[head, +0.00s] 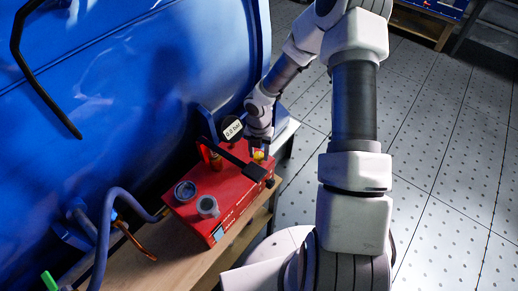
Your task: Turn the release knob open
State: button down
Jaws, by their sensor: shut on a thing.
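A red box (239,200) stands on a wooden bench beside the large blue body. My gripper (260,148) reaches down from above and is shut on this knob. The fingers are small in the picture and partly hide the knob, so its turn angle cannot be read.
A black bar (236,162) crosses the box top close to my gripper. Two round fittings (207,206) stand at the box's near end. A blue hose (103,225) and a copper-coloured pipe (134,241) lie left. The tiled floor (440,150) at right is clear.

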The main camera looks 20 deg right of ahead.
aim_at(259, 156)
jog(key=shift+n+p, duration=0.3)
jog(key=shift+n, duration=0.3)
jog(key=shift+c, duration=1.9)
grip_release()
notch_tip(259, 156, up, 17)
jog(key=p, duration=0.1)
jog(key=shift+r+p, duration=0.2)
jog(key=shift+p, duration=0.2)
jog(key=shift+r, duration=0.1)
